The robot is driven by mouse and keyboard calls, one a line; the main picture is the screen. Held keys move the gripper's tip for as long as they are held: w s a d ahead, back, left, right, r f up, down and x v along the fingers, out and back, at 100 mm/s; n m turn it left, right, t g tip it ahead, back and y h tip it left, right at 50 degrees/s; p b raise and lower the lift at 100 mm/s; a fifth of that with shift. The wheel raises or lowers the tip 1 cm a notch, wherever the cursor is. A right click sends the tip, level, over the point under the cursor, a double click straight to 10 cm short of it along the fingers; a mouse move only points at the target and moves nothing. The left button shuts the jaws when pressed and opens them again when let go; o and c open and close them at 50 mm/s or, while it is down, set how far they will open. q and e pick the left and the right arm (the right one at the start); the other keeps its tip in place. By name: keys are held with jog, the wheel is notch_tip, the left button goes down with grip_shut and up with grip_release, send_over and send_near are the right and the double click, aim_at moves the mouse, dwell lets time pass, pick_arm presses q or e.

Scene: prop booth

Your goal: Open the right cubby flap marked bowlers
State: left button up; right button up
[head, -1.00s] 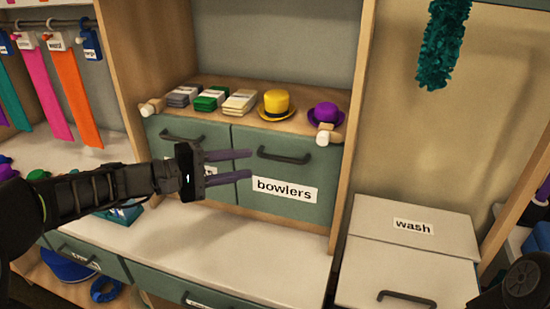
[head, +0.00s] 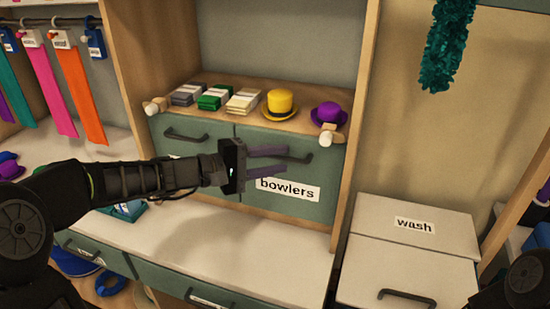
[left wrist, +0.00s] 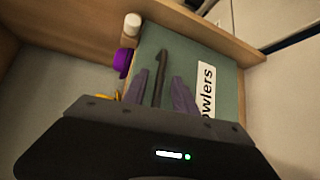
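The right cubby flap (head: 292,197) is green-grey, closed, and carries a white label (head: 288,189) reading "bowlers". Its dark bar handle (head: 306,158) is near the top edge. My left gripper (head: 285,160) is in front of the flap at handle height, its fingers spread apart and partly covering the handle and label. In the left wrist view the handle (left wrist: 160,75) shows between the two open fingers (left wrist: 160,92); I cannot tell whether they touch it. My right gripper is not in view; only a dark part of my right arm shows at the lower right.
The left flap (head: 185,137) is closed beside it. On the shelf above are folded stacks (head: 215,97), a yellow hat (head: 279,104) and a purple hat (head: 328,114). A peg (head: 328,134) sticks out at the upper right corner. A "wash" bin (head: 414,223) stands at right. The counter (head: 270,250) below is mostly clear.

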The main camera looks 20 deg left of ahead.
pick_arm(q)
jog(key=shift+c, duration=0.2)
grip_shut()
dwell(1.1)
